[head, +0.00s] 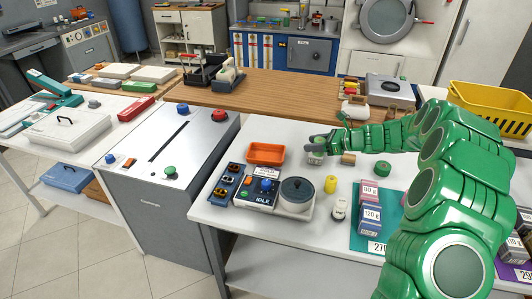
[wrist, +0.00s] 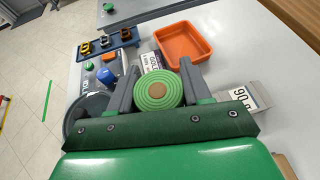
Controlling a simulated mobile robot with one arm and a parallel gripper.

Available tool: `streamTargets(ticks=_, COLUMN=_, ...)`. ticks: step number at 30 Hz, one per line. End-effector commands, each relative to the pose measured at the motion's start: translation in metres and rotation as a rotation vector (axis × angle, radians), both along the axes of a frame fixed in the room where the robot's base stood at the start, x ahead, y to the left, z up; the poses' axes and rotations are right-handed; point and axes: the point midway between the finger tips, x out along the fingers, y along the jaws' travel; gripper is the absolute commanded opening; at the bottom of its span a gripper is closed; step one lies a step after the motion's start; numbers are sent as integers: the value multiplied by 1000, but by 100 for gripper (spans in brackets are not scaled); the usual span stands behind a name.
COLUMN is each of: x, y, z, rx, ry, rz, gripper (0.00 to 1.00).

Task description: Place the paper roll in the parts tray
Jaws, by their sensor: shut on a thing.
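My gripper (wrist: 158,92) is shut on the paper roll (wrist: 155,90), a green coil with a brown core seen end-on in the wrist view. The two grey fingers stand at its left and right sides. In the head view my gripper (head: 317,146) is above the white table, just right of the orange tray (head: 267,153), and the roll is mostly hidden or too small to make out. The orange tray is shallow and looks empty. It also shows in the wrist view (wrist: 184,46), above and right of the roll and apart from it.
A blue holder with small clips (head: 226,186), a scale marked IDLE (head: 263,194) and a dark round pot (head: 297,190) stand near the orange tray. A box marked 90 (wrist: 244,98) lies beside my gripper.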

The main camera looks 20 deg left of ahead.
Motion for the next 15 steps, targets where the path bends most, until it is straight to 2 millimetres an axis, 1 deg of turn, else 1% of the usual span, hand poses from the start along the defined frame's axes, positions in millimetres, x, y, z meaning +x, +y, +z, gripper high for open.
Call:
streamTargets(ticks=1, x=-4, y=22, z=0, rx=0, ry=0, rz=27, gripper=18)
streamTargets(ticks=3, x=-10, y=50, z=0, rx=1, ry=0, rz=59, gripper=18)
streamTargets(ticks=6, x=-20, y=87, z=0, rx=2, ry=0, rz=101, gripper=18)
streamTargets(ticks=9, x=-28, y=115, z=0, rx=4, ry=1, rz=134, gripper=18)
streamTargets(ticks=12, x=-35, y=136, z=0, rx=6, ry=1, rz=158, gripper=18)
streamTargets(ticks=15, x=-40, y=149, z=0, rx=6, ry=0, rz=173, gripper=18)
